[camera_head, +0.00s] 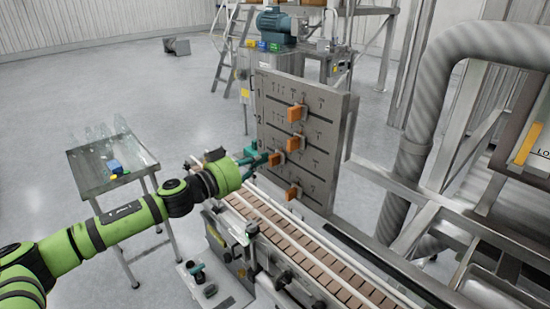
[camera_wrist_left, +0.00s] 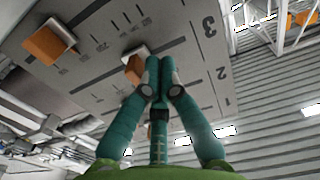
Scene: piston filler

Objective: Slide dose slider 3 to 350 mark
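The grey dose panel (camera_head: 315,100) stands upright behind the conveyor, with several orange slider knobs on rows of tick marks. Dose slider 3 (camera_head: 277,159) is the orange knob farthest left in the head view. It also shows in the left wrist view (camera_wrist_left: 134,68), partly covered by a fingertip. My left gripper (camera_head: 264,159) is at the left of this knob; in the wrist view (camera_wrist_left: 161,84) its teal fingers come together at the tips, right beside the knob. I cannot tell whether they touch it. The scale figures are too small to read. My right gripper is not in view.
Slider 2 (camera_head: 296,143) sits just above and right of slider 3, and the lowest slider (camera_head: 293,193) below it. The conveyor (camera_head: 300,245) runs under the panel. A small table (camera_head: 85,170) with clear items stands at the left, with open floor around it.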

